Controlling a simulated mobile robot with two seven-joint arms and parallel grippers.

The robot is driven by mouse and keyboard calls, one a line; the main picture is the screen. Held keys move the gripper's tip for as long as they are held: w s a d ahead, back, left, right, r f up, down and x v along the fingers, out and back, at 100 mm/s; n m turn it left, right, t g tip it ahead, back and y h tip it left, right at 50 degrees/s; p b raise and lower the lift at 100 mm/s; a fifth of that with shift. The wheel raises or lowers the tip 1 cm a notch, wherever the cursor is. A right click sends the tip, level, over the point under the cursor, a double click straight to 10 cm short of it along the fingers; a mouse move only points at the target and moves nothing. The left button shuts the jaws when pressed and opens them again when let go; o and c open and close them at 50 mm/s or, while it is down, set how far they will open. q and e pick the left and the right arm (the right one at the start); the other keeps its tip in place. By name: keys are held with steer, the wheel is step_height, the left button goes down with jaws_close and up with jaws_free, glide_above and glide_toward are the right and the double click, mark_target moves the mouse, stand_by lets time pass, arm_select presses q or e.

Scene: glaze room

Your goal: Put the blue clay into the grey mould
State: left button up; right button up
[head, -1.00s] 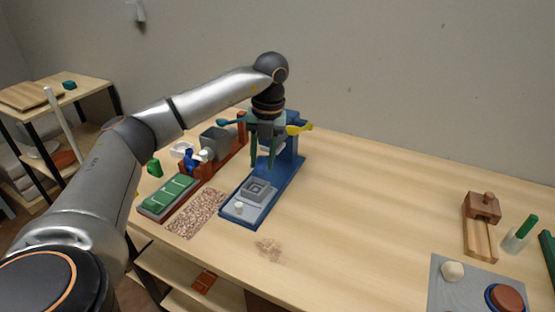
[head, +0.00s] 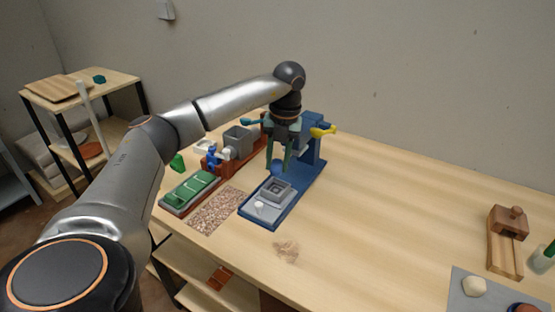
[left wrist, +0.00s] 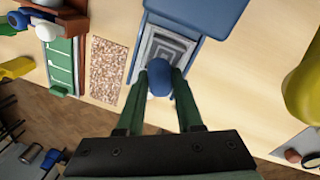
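The blue clay (head: 278,167) is a rounded lump between the fingertips of my left gripper (head: 279,170). It also shows between the fingers in the left wrist view (left wrist: 160,78). The grey mould (head: 277,190) is a square stepped piece on the base of a blue press (head: 312,172). In the left wrist view the mould (left wrist: 168,48) shows just beyond the clay, partly covered by it and the fingers. My left gripper points down with the clay over the mould; a gap seems to remain between them. My right gripper is not in view.
The press has a yellow handle (head: 322,132) close to my left wrist. Left of it are a speckled mat (head: 218,210), a green tray (head: 190,192) and a red-brown rack (head: 240,160).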

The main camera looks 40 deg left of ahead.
arm_select(q)
steer(key=shift+f+b, duration=0.75)
steer(key=shift+f, duration=1.1)
steer(key=shift+f, duration=0.1)
steer(key=shift+a+p, duration=0.1)
steer(key=shift+p, duration=0.55)
stand_by(0.6)
stand_by(0.4)
steer(key=o, duration=0.6)
steer(key=shift+o, duration=0.3)
steer(key=o, duration=0.4)
